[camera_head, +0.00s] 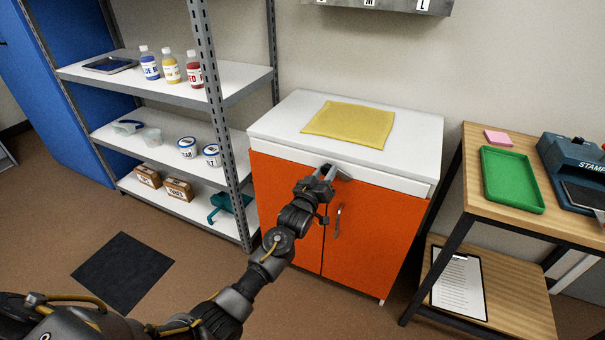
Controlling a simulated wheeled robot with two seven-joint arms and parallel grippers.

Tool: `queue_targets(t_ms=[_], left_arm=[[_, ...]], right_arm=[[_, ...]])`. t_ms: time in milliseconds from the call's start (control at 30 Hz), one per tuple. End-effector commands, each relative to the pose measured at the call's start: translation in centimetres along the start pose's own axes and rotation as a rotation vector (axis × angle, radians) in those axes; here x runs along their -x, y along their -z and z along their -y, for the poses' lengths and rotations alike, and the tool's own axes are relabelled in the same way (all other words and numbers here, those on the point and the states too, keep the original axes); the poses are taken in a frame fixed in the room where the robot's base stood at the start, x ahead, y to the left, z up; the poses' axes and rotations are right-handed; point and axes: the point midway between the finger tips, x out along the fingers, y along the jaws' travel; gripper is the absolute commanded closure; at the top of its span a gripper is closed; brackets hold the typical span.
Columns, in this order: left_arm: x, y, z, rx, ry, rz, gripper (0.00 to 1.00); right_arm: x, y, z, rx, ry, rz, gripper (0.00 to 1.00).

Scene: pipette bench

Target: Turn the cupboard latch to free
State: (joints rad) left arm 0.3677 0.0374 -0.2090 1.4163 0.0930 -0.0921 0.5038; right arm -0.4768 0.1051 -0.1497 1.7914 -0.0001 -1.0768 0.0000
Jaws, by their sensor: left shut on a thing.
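The cupboard (278,205) has orange double doors and a white top, and stands against the wall in the middle of the head view. Its doors look closed. My left gripper (326,172) is at the top of the doors near the seam between them, shut on a small grey part that looks like the latch (342,174). The gripper hides most of the latch, so I cannot tell its angle. A metal door handle (338,220) shows on the right door, just below and right of the gripper. My right gripper is not in view.
A yellow cloth (349,124) lies on the cupboard top. A grey shelf rack (240,80) with bottles and tubs stands close on the left. A wooden table (481,205) with a green tray (511,180) stands on the right. The floor in front has a dark mat (122,271).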

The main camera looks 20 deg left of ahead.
Motion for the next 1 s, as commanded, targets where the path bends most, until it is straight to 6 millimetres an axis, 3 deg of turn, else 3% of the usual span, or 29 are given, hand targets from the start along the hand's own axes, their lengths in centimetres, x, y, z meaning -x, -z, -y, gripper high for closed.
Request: queue_targets(t_ms=[100, 500, 1000], left_arm=[[-0.3, -0.3, -0.9, 0.100, -0.003, -0.002, 1.00], [-0.3, -0.3, -0.9, 0.330, 0.016, -0.021, 1.00], [-0.2, -0.4, -0.8, 0.390, 0.022, -0.026, 1.00]], right_arm=[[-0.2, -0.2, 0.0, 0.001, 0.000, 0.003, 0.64], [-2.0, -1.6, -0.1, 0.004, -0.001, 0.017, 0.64], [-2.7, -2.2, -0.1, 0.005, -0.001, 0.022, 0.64]])
